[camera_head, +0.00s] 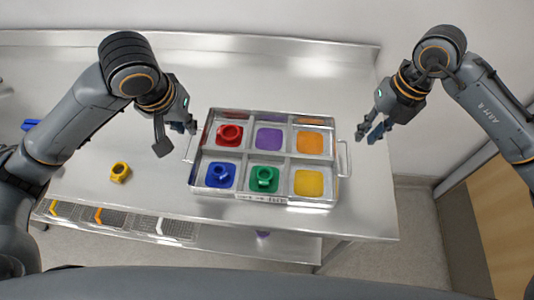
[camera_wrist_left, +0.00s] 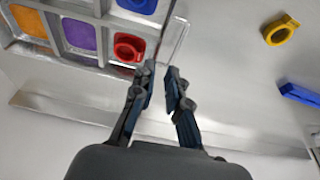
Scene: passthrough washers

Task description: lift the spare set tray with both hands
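The silver tray (camera_head: 243,191) lies on the metal table with a bar handle at each short side. It has coloured compartments: a red washer (camera_head: 229,134), a blue washer (camera_head: 221,175) and a green washer (camera_head: 264,178) sit in three; the purple, orange and yellow compartments look empty. My left gripper (camera_head: 184,129) is open and empty at the tray's left handle (camera_head: 189,149), which also shows beyond the fingertips in the left wrist view (camera_wrist_left: 181,40). My right gripper (camera_head: 368,132) is open and empty, above and just right of the right handle (camera_head: 344,158); its exact height is unclear.
A yellow washer (camera_head: 120,172) lies loose on the table left of the tray. A blue piece (camera_head: 31,125) lies further left. The table (camera_head: 290,225) has a raised back edge, and a lower shelf with bins shows below its front.

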